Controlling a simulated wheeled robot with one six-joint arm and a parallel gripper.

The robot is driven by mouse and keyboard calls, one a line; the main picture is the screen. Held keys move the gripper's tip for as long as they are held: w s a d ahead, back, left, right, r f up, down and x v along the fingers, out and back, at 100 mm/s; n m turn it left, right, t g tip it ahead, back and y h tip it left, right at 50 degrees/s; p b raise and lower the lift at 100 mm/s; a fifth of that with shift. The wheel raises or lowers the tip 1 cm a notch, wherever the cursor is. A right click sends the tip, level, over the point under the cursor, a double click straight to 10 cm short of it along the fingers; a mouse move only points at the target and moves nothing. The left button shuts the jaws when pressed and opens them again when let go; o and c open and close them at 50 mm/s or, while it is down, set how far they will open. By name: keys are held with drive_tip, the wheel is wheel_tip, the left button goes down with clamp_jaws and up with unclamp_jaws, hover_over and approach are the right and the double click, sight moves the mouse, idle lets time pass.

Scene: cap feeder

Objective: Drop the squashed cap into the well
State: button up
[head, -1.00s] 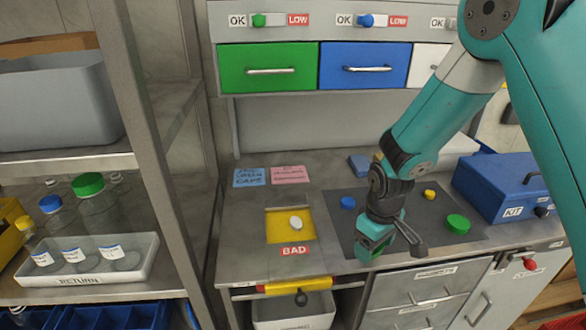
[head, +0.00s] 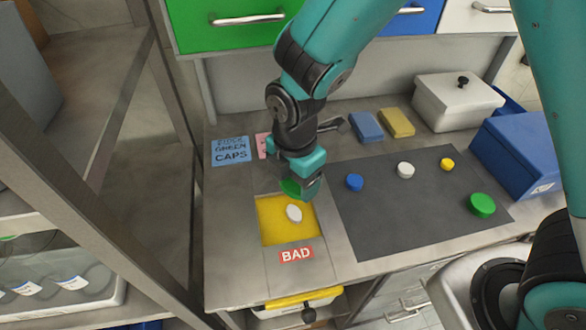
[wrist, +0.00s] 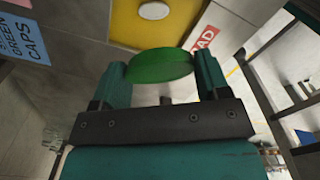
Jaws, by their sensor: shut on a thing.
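My gripper (head: 303,182) is shut on a green cap (head: 289,187), and the wrist view shows the cap (wrist: 158,66) between both fingers. Its outline there is a long oval; I cannot tell how much of that is squashing and how much is viewing angle. The gripper and cap are above the back right part of the yellow well (head: 270,228), which also shows in the wrist view (wrist: 185,22). A white oval cap (head: 294,213) lies in the well. A red BAD label (head: 296,254) is at the well's front.
A blue note (head: 231,150) lies behind left. A shelf post (head: 115,225) stands left of the bench.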

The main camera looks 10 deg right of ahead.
wheel_tip(320, 180, down, 6)
drive_tip(key=b, duration=0.4)
drive_tip(key=shift+d+r, duration=0.1)
drive_tip(key=shift+r, duration=0.15)
drive_tip(key=shift+r, duration=0.1)
drive_tip(key=o, duration=1)
drive_tip(key=shift+c, duration=0.2)
wheel_tip(320, 180, up, 17)
drive_tip(key=shift+r, duration=0.2)
